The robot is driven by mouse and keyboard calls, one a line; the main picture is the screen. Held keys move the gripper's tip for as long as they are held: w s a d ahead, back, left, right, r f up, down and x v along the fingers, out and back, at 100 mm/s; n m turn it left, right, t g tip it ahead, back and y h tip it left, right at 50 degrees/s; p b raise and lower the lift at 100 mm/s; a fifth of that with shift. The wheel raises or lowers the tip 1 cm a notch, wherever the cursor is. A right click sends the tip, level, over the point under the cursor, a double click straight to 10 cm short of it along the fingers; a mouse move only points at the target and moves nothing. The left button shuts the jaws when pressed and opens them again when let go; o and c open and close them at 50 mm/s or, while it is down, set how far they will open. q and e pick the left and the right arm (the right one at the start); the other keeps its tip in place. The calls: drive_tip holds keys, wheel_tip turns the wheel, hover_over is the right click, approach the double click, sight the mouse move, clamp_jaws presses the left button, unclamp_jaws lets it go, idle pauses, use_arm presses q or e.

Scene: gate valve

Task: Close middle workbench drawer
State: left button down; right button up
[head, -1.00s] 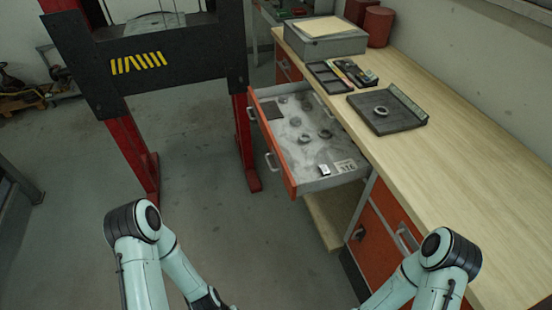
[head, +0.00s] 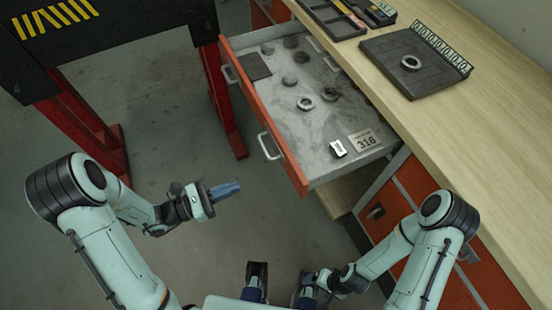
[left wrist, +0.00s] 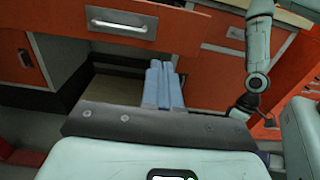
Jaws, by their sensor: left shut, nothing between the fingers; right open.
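The open workbench drawer (head: 245,95) has an orange front with two metal handles and is pulled well out from the bench. Inside lie several rings, a dark flat plate, a small block and a tag marked 316. My left gripper (head: 226,190) is shut and empty, its blue fingers out in front of the drawer front and apart from it. In the left wrist view its shut fingers (left wrist: 163,84) point toward the bench, below an orange drawer front (left wrist: 195,32) with a handle.
The wooden bench top (head: 470,130) runs along the right, with a dark tray (head: 400,78) holding a ring. More orange fronts (head: 400,205) are below it. A black and red press frame (head: 90,140) stands at the left. Floor in front of the drawer is clear.

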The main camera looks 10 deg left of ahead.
sight(368, 137)
use_arm(q)
drive_tip(key=p+x, duration=0.1)
drive_tip(key=x, duration=1.2)
drive_tip(key=shift+w+d, duration=0.1)
drive_tip(key=shift+d, duration=0.35)
use_arm(e)
drive_tip(key=shift+r, duration=0.55)
use_arm(q)
drive_tip(key=b+x, duration=0.1)
drive_tip(key=x, duration=0.9)
drive_tip(key=shift+d+b, duration=0.15)
drive_tip(key=shift+b, duration=0.15)
drive_tip(key=b+x, duration=0.4)
drive_tip(key=x, duration=1.7)
drive_tip(key=shift+w, duration=0.2)
drive_tip(key=shift+w+d, duration=0.3)
drive_tip(key=shift+d, duration=0.05)
drive_tip(key=shift+r, duration=0.15)
use_arm(e)
drive_tip(key=shift+t, duration=0.4)
drive_tip(key=f, duration=0.1)
drive_tip(key=w+d+f, duration=0.1)
drive_tip(key=f, duration=0.1)
drive_tip(key=w+d+f, duration=0.1)
drive_tip(key=f, duration=0.1)
drive_tip(key=shift+w, duration=0.1)
use_arm(q)
drive_tip(key=shift+d+r, duration=0.1)
drive_tip(key=shift+r, duration=0.1)
